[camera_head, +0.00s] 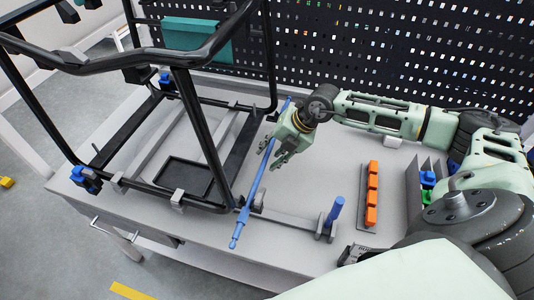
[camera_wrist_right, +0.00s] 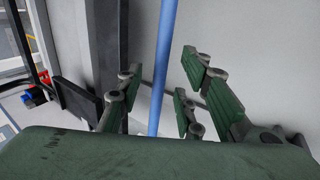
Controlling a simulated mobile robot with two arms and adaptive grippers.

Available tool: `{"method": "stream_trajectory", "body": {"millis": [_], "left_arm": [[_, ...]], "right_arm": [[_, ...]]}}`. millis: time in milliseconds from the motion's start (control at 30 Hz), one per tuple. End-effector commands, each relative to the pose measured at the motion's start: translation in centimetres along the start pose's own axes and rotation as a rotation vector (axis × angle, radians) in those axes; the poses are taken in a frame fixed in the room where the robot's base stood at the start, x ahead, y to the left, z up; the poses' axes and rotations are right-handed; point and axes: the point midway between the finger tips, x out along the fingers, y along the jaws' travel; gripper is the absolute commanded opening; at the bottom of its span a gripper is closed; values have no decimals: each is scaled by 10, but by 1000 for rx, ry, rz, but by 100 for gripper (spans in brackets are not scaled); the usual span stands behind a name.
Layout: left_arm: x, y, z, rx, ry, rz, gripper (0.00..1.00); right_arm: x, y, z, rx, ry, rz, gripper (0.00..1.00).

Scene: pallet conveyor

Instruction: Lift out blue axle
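The blue axle (camera_head: 251,198) is a long thin rod lying at a slant along the right side of the black frame (camera_head: 206,130). Its near end sticks out toward the table's front edge. My right gripper (camera_head: 272,156) is at the upper half of the axle. In the right wrist view the axle (camera_wrist_right: 163,70) passes between the spread green finger pads of the right gripper (camera_wrist_right: 160,80), with gaps visible on both sides. The gripper is open and not closed on it. My left gripper is not in view.
A grey bar with an upright blue handle (camera_head: 335,210) lies right of the axle. An orange block row (camera_head: 371,195) stands farther right, near bins with blue and green parts (camera_head: 428,179). A black perforated panel (camera_head: 400,50) is behind the table.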

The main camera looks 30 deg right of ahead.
Motion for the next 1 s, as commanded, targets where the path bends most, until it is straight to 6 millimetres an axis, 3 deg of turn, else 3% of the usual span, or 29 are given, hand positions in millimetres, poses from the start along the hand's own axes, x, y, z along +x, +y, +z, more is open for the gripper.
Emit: {"method": "stream_trajectory", "body": {"millis": [433, 1000], "left_arm": [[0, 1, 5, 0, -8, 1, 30], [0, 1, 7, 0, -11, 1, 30]], "right_arm": [[0, 0, 0, 0, 1, 0, 0], [-1, 0, 0, 0, 0, 0, 0]]}}
